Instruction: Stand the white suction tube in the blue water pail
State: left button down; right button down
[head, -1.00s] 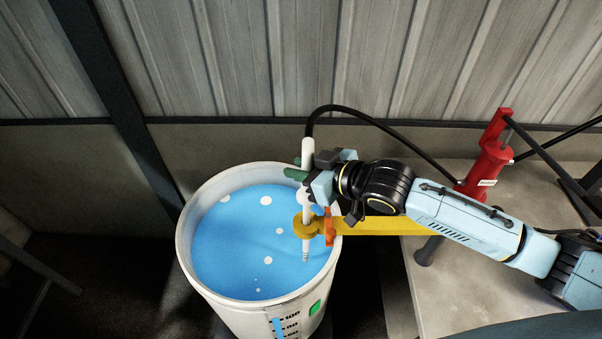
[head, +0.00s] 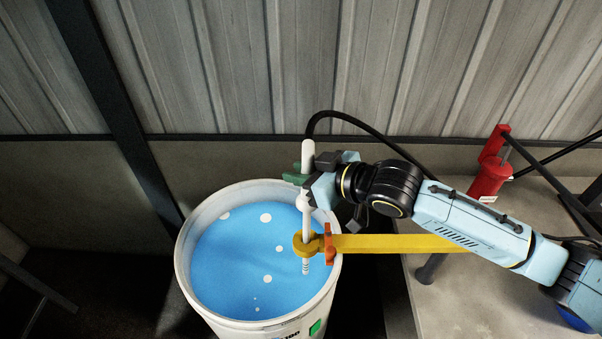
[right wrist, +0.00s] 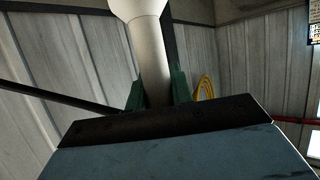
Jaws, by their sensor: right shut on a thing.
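The white suction tube (head: 307,153) stands upright over the right part of the blue water pail (head: 187,262), a white bucket filled with blue liquid. My right gripper (head: 300,178) is shut on the tube's upper part; its green fingers also show around the white tube (right wrist: 152,62) in the right wrist view. The tube passes a yellow arm with a ring and an orange clip (head: 329,242). Its ribbed lower end (head: 306,266) shows below the ring, against the blue liquid. I cannot tell whether the tip touches the liquid. My left gripper is not in view.
A black hose (head: 350,119) runs from the tube's top toward a red pump (head: 489,178) on a grey platform (head: 480,290) at right. The yellow arm (head: 400,243) reaches over the pail's right rim. A corrugated wall and a dark diagonal beam (head: 125,120) stand behind.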

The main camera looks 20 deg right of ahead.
notch_tip(320, 180, up, 6)
jog(key=shift+r, duration=0.2)
dwell(0.5)
notch_tip(320, 180, up, 7)
dwell(1.1)
notch_tip(320, 180, up, 7)
jog(key=shift+f, duration=0.2)
dwell(0.9)
jog(key=shift+s, duration=0.1)
